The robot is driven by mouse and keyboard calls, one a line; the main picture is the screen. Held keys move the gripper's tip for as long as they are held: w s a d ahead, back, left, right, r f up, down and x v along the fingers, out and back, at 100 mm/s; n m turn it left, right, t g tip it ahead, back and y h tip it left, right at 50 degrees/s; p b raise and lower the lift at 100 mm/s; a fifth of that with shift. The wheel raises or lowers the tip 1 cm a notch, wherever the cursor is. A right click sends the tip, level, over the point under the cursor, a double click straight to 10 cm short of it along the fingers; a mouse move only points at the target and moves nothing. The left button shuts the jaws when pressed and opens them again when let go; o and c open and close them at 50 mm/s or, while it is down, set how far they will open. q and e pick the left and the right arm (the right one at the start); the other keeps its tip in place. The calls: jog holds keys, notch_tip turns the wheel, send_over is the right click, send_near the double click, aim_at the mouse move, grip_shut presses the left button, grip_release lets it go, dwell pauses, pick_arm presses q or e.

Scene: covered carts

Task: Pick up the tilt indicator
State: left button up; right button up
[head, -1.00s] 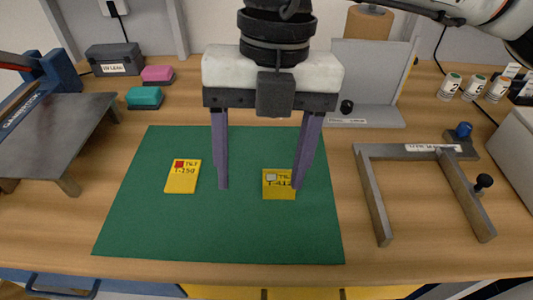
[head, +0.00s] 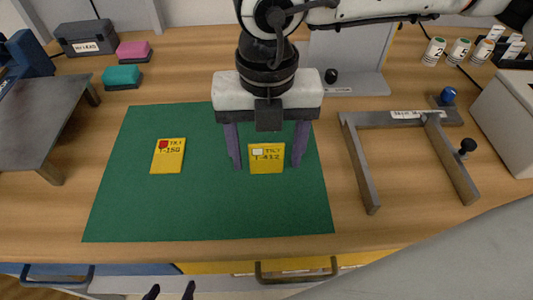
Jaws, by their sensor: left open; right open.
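Two flat yellow tilt indicators lie on the green mat (head: 205,210). The right one (head: 267,160), marked T-412, has a pale white-grey square. My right gripper (head: 267,166) points down over the T-412 indicator. It is open, with one purple finger on each side of that indicator, apparently not touching it. I cannot tell the exact height of the fingertips above the mat. My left gripper (head: 170,291) shows only as two dark, separated fingertips at the bottom edge, away from both indicators.
A grey metal frame (head: 357,165) stands right of the mat. A grey plate stand (head: 45,125) is at the left. Pink (head: 133,49) and teal (head: 122,75) blocks and a dark box (head: 86,38) sit behind. Numbered jars (head: 433,52) stand at the back right.

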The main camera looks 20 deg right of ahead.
jog(key=shift+f, duration=0.25)
jog(key=c, duration=1.2)
